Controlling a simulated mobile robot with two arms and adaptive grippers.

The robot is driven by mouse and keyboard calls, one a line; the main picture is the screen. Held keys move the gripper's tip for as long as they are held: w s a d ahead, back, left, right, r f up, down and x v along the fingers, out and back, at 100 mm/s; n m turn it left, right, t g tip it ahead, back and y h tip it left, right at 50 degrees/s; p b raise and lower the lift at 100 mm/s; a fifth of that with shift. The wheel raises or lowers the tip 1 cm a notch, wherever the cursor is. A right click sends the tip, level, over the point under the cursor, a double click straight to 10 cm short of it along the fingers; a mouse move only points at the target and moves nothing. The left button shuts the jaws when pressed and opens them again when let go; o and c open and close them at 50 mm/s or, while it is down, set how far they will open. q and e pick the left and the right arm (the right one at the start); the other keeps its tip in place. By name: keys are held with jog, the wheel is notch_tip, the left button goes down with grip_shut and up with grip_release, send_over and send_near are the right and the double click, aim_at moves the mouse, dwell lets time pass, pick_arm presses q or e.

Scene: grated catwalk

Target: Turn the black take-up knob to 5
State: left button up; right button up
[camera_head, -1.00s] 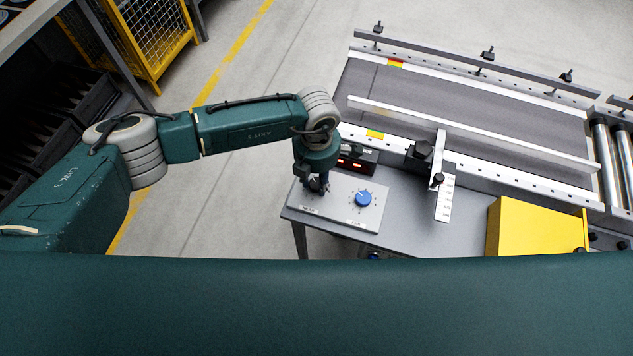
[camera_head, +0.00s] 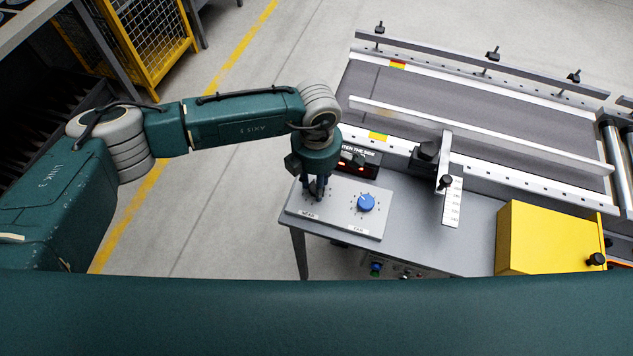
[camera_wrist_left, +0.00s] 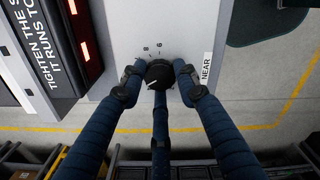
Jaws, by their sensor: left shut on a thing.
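The black take-up knob (camera_wrist_left: 158,74) shows in the left wrist view on a light grey panel, beside a label reading NEAR. A white pointer line on it points down and to the left in that view. Small scale marks and digits stand around it; I cannot read them surely. My left gripper (camera_wrist_left: 160,82) has its fingers closed around the knob, one on each side and one below. In the head view the left gripper (camera_head: 316,192) points down at the left part of the panel (camera_head: 340,222) and hides the knob. My right gripper is not in view.
A blue knob (camera_head: 366,202) sits on the same panel, right of my gripper. A display with red lit digits (camera_head: 360,167) stands behind. A conveyor belt (camera_head: 450,110) with guide rails lies beyond, and a yellow box (camera_head: 545,238) stands at the right.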

pick_arm(q)
jog(key=o, duration=1.2)
jog(key=shift+c, duration=0.2)
notch_tip(320, 180, up, 12)
